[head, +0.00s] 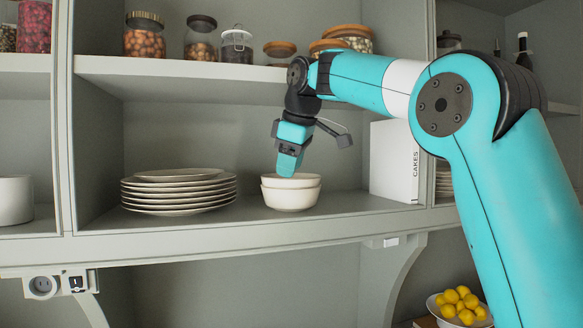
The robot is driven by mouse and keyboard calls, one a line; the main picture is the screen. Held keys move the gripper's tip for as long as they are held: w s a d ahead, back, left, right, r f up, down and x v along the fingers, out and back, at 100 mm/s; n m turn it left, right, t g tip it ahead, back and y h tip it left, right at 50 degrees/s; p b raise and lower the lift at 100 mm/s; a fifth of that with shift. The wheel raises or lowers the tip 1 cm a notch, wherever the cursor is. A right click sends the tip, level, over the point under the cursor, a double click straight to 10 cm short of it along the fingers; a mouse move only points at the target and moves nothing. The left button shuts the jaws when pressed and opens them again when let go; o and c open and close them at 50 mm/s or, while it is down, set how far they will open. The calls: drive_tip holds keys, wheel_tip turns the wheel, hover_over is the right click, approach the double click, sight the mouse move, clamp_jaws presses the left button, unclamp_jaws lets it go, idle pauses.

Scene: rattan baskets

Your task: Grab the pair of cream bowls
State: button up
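Two cream bowls (291,200) are stacked one in the other on the middle shelf (240,216), right of a stack of plates. My gripper (288,165) is above the bowls, pointing down. Its teal tip overlaps the far part of the upper bowl's rim in the head view. I cannot tell whether it touches the rim. Only one side of the gripper's end shows clearly, so its opening and any gap between the fingers are hidden. The bowls sit level on the shelf.
A stack of cream plates (180,198) stands close to the left of the bowls. A white box labelled CAKES (395,160) stands to the right. Jars (236,46) line the upper shelf (180,70) above my wrist. A bowl of lemons (460,306) sits lower right.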

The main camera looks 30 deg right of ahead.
sight(283, 180)
drive_tip(key=shift+w+d+r, duration=0.45)
drive_tip(key=shift+d+r, duration=0.05)
drive_tip(key=shift+r, duration=0.15)
drive_tip(key=p+x, duration=0.1)
drive_tip(key=x, duration=0.2)
drive_tip(key=p+x, duration=0.1)
drive_tip(key=x, duration=0.3)
drive_tip(key=shift+w+a+r+p, duration=0.1)
drive_tip(key=shift+w+r+p, duration=0.1)
drive_tip(key=shift+w+p, duration=0.15)
clamp_jaws()
drive_tip(key=shift+r, duration=0.25)
